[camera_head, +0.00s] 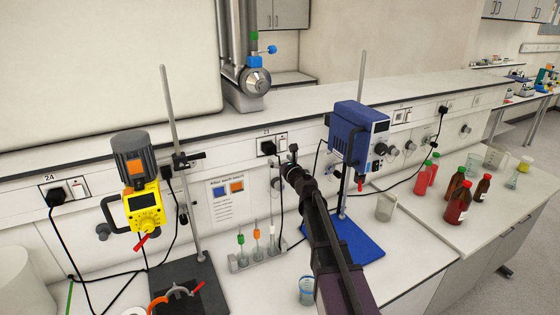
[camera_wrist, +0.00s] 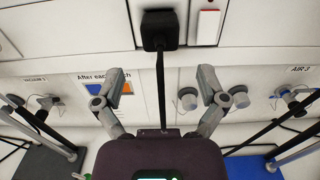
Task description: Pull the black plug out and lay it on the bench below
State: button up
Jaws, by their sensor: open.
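A black plug (camera_wrist: 160,30) sits in a wall socket ahead of my gripper, with its black cable hanging straight down. In the head view the same plug (camera_head: 267,148) is in the middle socket panel, just left of my gripper (camera_head: 288,160). In the wrist view my gripper (camera_wrist: 164,78) is open and empty. Its two fingers are spread either side of the cable, with the plug above the fingertips in the picture. Contact with the cable cannot be told. The white bench (camera_head: 285,279) lies below, partly hidden by my arm.
A red-marked white switch (camera_wrist: 208,24) is right of the plug. A yellow stirrer (camera_head: 145,207) stands left and a blue one (camera_head: 358,132) right, both on stands. A rack of tubes (camera_head: 258,257) and a beaker (camera_head: 306,290) occupy the bench below. Another black plug (camera_head: 55,196) is far left.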

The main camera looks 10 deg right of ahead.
aim_at(272, 152)
jog(key=shift+x, duration=4.4)
jog(key=c, duration=1.2)
jog(key=shift+v, duration=0.95)
jog(key=shift+s+d, duration=0.2)
jog(key=shift+s, duration=0.45)
jog(key=shift+s+d, duration=0.25)
jog(key=shift+s, duration=0.4)
jog(key=shift+f, duration=0.15)
